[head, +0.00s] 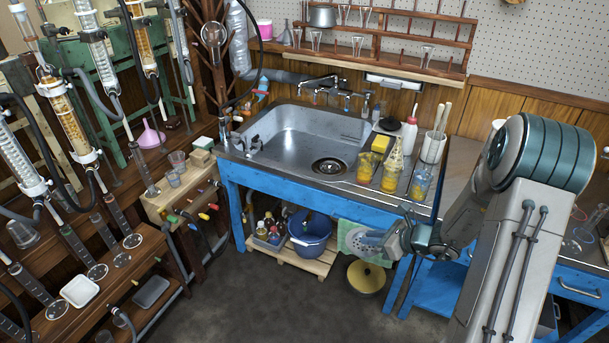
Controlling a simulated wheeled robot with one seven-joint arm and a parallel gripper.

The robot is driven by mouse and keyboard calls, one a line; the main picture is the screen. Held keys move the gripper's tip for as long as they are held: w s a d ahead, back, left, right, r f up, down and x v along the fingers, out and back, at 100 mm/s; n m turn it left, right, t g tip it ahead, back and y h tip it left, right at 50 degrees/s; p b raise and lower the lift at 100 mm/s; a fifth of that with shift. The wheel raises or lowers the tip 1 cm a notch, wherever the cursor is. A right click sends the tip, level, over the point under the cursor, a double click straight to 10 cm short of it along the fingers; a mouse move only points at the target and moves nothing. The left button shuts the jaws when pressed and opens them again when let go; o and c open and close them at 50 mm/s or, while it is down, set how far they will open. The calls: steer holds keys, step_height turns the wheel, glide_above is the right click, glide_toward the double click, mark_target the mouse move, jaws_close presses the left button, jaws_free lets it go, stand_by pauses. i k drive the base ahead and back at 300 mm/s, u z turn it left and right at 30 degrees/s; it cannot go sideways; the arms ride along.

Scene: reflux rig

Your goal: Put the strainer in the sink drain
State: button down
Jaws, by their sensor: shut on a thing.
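The strainer (367,242) appears as a grey perforated metal disc in front of the sink's blue stand, below counter height in the picture. My gripper (388,243) is shut on its right side. The gripper partly hides the strainer's edge, and its exact tilt is hard to tell. The steel sink (296,133) is set in the counter at upper centre, up and left of my gripper. Its dark round drain (329,167) shows uncovered in the basin floor near the front right.
Beakers with orange liquid (365,168), a white bottle (409,136) and a holder with rods (433,147) crowd the counter right of the sink. A faucet (318,86) stands behind the basin. A blue tub (310,231) and a brass-coloured round vessel (366,277) sit below.

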mark_target(330, 169)
steer(key=u, duration=1.7)
steer(key=i, duration=1.65)
steer(key=z, duration=2)
steer(key=i, duration=1)
steer(key=u, duration=0.1)
